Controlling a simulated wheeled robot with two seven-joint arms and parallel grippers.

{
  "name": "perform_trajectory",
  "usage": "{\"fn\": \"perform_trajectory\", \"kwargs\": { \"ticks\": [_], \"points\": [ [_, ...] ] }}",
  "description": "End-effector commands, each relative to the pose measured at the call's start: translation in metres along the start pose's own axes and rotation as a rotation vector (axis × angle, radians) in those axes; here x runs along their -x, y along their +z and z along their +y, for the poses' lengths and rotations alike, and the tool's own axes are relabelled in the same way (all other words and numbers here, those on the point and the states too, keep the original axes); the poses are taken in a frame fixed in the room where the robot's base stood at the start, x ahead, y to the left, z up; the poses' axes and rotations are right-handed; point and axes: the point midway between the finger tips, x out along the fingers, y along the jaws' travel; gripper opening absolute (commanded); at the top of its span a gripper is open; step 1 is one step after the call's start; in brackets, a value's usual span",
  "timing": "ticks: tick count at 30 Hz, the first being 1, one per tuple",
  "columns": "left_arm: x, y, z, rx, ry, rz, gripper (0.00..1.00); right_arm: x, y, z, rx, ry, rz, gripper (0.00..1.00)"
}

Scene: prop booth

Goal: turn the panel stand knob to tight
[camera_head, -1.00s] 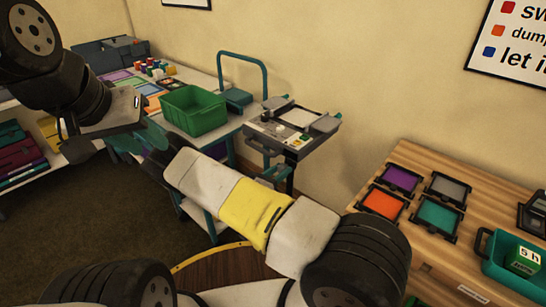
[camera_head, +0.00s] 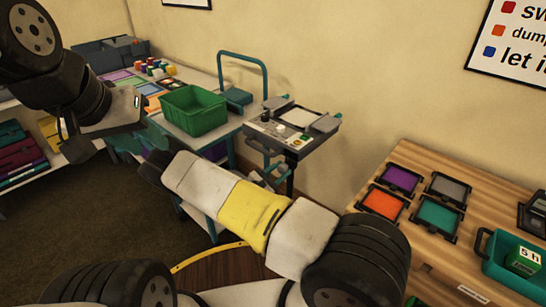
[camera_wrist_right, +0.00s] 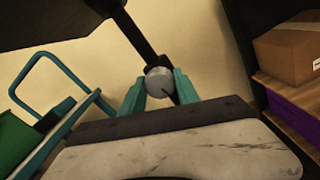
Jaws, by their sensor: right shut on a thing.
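The panel stand (camera_head: 262,131) stands near the wall, a dark panel on a dark post. In the right wrist view its round grey knob (camera_wrist_right: 158,80) sits at the dark post (camera_wrist_right: 137,33), with a dark line on its lower right. The teal fingers of my right gripper (camera_wrist_right: 160,88) are shut on the knob, one on each side. In the head view the knob is not clear, and my right forearm hides part of the area below the panel. My left gripper (camera_head: 138,143) hangs at the left, away from the stand; its finger opening is unclear.
A table with a green bin (camera_head: 195,112) and a teal cart handle (camera_head: 243,58) are left of the stand. A wooden table (camera_head: 380,235) with coloured trays is at right. In the right wrist view a cardboard box (camera_wrist_right: 290,45) is at right.

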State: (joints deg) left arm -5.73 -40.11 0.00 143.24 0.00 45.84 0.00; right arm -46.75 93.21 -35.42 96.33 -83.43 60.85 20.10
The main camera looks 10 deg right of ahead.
Motion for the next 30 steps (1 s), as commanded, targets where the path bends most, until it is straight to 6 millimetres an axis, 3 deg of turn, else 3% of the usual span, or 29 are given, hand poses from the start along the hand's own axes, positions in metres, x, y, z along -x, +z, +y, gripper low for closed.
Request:
{"fn": "perform_trajectory", "kwargs": {
  "ticks": [21, 30],
  "points": [
    [0.0, 0.0, 0.0, 0.0, 0.0, 0.0, 0.36, 0.0006, -0.0003, 0.0002, -0.673, 0.001, 0.001, 0.0],
    [0.0, 0.0, 0.0, 0.0, 0.0, 0.0, 0.36, 0.001, -0.0009, 0.0, -0.886, 0.0, 0.002, 0.0]
  ]
}}
